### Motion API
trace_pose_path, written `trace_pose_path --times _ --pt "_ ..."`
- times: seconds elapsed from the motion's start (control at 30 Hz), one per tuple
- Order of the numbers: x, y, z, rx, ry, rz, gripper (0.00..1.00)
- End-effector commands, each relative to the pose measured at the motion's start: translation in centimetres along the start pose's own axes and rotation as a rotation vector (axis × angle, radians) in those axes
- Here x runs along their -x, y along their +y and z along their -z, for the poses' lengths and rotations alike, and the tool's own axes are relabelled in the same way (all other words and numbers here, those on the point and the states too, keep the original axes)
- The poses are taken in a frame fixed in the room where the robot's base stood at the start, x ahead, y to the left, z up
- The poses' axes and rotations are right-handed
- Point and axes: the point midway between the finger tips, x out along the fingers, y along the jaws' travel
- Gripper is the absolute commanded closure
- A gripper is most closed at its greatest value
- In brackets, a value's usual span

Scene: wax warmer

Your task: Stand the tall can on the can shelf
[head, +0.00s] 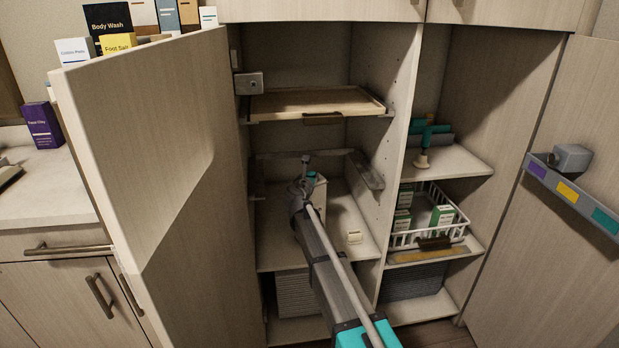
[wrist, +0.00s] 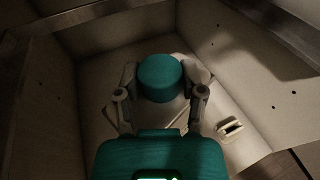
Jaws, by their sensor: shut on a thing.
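The tall can, with a teal top and pale body, is held in my gripper (head: 305,188). In the wrist view, the can's round teal top (wrist: 160,76) sits between the two fingers, which are shut on it. In the head view the can (head: 320,192) is mostly hidden behind my gripper. The can looks upright, inside the left cabinet bay above a pale shelf (head: 345,215), which I take to be the can shelf. A small cream tag holder (head: 354,238) stands on its front right part. I cannot tell whether the can's base touches the shelf.
A wooden pull-out tray (head: 320,103) is above. A rail frame (head: 365,170) crosses the bay. An open door (head: 150,170) stands at left, the bay's side wall at right. The right bay holds a white wire basket (head: 430,220) with boxes. The shelf's right part is clear beyond the tag.

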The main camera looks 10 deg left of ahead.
Motion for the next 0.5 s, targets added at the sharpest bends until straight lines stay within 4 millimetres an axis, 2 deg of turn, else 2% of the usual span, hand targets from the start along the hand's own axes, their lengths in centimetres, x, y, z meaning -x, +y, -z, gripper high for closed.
trace_pose_path --times 0.3,0.33,0.5 --pt "0.0 0.01 0.05 0.002 -0.001 0.0 1.0" --pt "0.0 0.01 0.05 0.002 -0.001 0.0 0.46" --pt "0.0 0.01 0.07 0.001 0.0 0.0 0.15"
